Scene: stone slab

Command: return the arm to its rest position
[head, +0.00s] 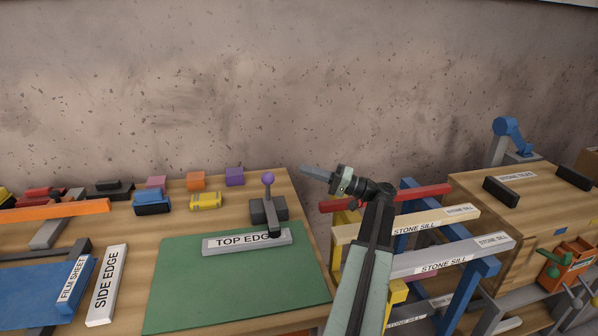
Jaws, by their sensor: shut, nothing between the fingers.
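My arm (365,260) rises from the bottom of the head view, between the two wooden benches. My gripper (312,173) is at its end, raised and pointing left, with the grey fingers together and nothing between them. It shows in front of the wall, just right of the left bench's back corner. The exact height of the fingers above the bench is hard to tell.
The left wooden bench (290,208) holds a green mat (190,295), a TOP EDGE bar (225,247), a purple-knobbed lever (268,195) and coloured blocks. Stone sills (455,257) on a rack stand close right of my arm. A right bench (490,215) stands beyond.

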